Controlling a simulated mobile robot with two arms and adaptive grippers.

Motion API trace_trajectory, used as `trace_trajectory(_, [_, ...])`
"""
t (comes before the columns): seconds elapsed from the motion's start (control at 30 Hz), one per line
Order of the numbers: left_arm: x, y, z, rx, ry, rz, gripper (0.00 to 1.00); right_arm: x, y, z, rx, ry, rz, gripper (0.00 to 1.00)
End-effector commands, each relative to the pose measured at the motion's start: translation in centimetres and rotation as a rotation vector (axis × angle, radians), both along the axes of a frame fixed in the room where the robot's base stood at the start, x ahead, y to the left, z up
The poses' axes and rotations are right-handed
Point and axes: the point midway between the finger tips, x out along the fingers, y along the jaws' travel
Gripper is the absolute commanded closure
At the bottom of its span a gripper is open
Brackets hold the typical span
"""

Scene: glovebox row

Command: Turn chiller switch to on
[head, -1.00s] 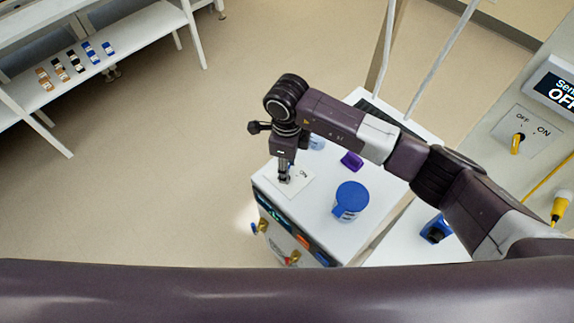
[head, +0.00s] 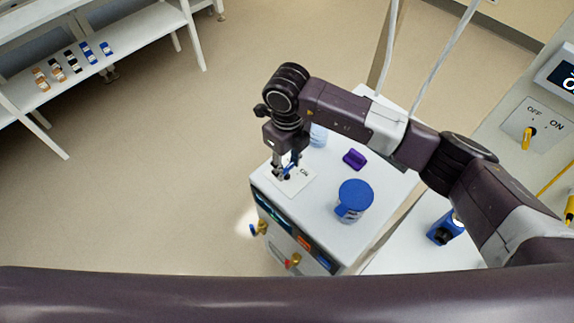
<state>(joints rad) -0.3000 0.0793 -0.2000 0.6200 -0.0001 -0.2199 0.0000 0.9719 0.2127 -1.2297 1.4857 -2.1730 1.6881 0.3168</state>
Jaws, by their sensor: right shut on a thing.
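The chiller (head: 330,235) is a white box with a dark front panel, in the middle of the head view. On its top lies a white switch plate (head: 298,188) with the word ON at its right. My right gripper (head: 284,173) points down onto this plate. It is shut on the chiller switch (head: 290,168), of which a bit of blue shows between the fingers. The fingers hide most of the switch and the OFF side, so I cannot tell its setting. My left gripper is not in view.
A blue-lidded jar (head: 354,200), a purple item (head: 354,158) and a pale blue container (head: 318,136) stand on the chiller top. White shelving (head: 130,50) stands at left; floor between is clear.

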Motion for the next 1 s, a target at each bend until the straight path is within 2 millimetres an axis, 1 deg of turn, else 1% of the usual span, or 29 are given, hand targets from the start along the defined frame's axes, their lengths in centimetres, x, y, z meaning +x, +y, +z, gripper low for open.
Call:
trace_trajectory(0.2, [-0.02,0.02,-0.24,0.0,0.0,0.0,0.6,0.12,-0.09,0.11,-0.002,-0.004,-0.033,0.9])
trace_trajectory(0.53, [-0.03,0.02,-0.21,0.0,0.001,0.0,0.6,0.12,-0.07,0.15,-0.001,-0.003,-0.034,0.9])
trace_trajectory(0.57, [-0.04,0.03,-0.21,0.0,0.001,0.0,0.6,0.12,-0.07,0.15,-0.001,-0.003,-0.034,0.63])
trace_trajectory(0.7, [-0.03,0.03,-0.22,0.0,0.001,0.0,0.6,0.09,-0.05,0.11,-0.001,-0.003,-0.033,0.48])
trace_trajectory(0.9, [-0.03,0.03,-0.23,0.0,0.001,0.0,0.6,0.03,-0.03,0.06,-0.001,-0.001,-0.032,0.48])
trace_trajectory(1.0, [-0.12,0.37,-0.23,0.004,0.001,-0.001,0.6,0.04,-0.01,0.2,0.0,-0.001,-0.032,0.48])
